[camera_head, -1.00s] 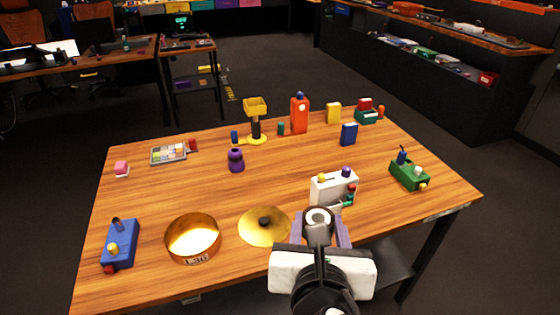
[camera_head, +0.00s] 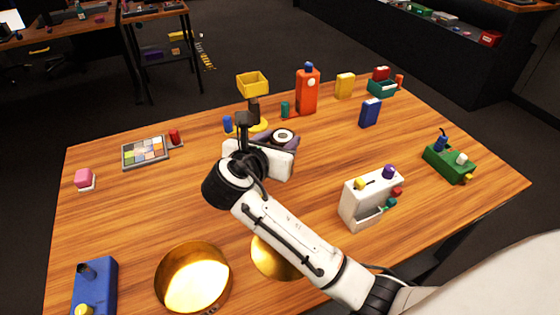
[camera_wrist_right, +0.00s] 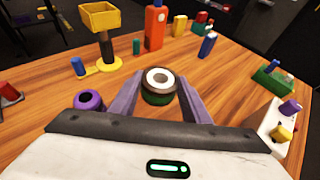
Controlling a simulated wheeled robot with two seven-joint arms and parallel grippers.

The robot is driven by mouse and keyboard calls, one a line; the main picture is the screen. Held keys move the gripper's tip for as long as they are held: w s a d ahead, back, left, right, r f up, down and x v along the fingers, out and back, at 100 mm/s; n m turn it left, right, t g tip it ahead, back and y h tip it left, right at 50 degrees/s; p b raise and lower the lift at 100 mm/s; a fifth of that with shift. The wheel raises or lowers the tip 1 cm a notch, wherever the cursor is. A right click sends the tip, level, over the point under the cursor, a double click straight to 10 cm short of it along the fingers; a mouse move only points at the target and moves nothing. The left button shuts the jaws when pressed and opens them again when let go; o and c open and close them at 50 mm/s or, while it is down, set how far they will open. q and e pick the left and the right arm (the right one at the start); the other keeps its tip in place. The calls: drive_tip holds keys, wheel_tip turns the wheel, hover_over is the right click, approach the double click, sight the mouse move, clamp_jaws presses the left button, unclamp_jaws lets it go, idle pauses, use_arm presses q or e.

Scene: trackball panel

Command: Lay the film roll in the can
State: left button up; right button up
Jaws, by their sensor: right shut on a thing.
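The film roll (camera_head: 283,135), dark with a white face and a dark centre, is held in my right gripper (camera_head: 284,142). In the right wrist view the roll (camera_wrist_right: 159,84) sits between the two purple fingers (camera_wrist_right: 158,92), over the table's middle. The can (camera_head: 193,279), a round open brass-coloured tin, stands at the front left and shows no roll inside. A gold disc (camera_head: 270,260), likely its lid, lies right of the can, partly hidden by my right arm. My left gripper is not in view.
A white box with coloured knobs (camera_head: 372,198) stands right of my arm. A yellow-topped stand (camera_head: 252,84) and an orange bottle (camera_head: 307,92) are behind the gripper. A blue block (camera_head: 95,287) is left of the can. A purple piece (camera_wrist_right: 88,101) stands by the left finger.

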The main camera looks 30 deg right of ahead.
wheel_tip(320, 180, down, 10)
drive_tip(key=shift+r+b, duration=0.1)
drive_tip(key=shift+b, duration=0.75)
drive_tip(key=o, duration=1)
drive_tip(key=shift+o, duration=0.2)
